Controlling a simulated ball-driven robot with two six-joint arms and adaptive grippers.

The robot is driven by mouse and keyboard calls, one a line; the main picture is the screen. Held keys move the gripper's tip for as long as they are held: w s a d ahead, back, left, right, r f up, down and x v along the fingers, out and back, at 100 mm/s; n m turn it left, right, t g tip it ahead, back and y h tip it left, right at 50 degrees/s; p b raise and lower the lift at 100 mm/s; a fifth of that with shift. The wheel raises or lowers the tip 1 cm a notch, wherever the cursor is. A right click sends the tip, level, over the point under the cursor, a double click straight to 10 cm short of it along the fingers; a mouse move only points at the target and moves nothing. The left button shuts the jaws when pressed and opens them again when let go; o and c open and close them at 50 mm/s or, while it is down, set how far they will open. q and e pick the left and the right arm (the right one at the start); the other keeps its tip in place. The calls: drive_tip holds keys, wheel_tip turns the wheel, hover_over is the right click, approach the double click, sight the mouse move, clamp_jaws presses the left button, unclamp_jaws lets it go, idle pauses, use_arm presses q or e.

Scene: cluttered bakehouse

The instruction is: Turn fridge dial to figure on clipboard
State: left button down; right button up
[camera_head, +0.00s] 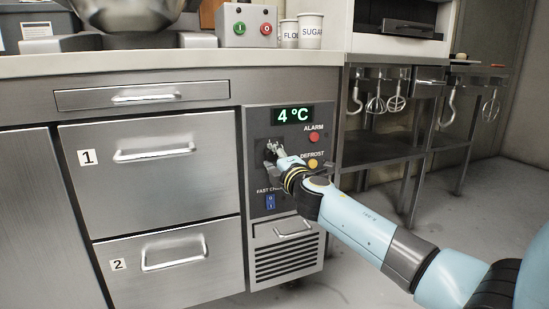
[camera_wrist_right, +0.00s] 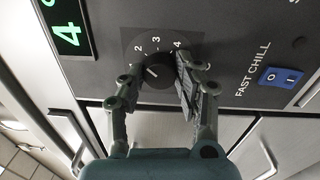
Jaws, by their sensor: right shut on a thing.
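The fridge dial (camera_wrist_right: 157,72) is a round black knob on a dark scale plate with the figures 2, 3 and 4 showing in the right wrist view. A short white mark shows on its face; which figure it points to is hard to tell. My right gripper (camera_wrist_right: 156,82) is shut on the dial, one finger on each side. In the head view my right gripper (camera_head: 272,152) is at the fridge control panel (camera_head: 256,122) and mostly hides the dial. The display (camera_head: 293,115) reads 4 °C. I see no clipboard, and my left gripper is out of view.
The red alarm button (camera_head: 314,137) and orange defrost button (camera_head: 312,163) sit right of the dial. The blue fast chill switch (camera_head: 270,201) is below it. Steel drawers (camera_head: 150,215) stand left; a rack with hanging whisks (camera_head: 396,102) stands right.

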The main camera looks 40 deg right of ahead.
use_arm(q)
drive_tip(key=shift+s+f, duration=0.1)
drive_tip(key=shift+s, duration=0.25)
use_arm(e)
drive_tip(key=shift+a+f, duration=0.1)
drive_tip(key=shift+f, duration=0.05)
drive_tip(key=o, duration=1.1)
drive_tip(key=shift+o, duration=0.2)
drive_tip(key=shift+s, duration=0.1)
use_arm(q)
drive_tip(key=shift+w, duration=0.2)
use_arm(e)
drive_tip(key=v, duration=1.1)
drive_tip(key=shift+s, duration=0.4)
drive_tip(key=shift+a+f, duration=0.1)
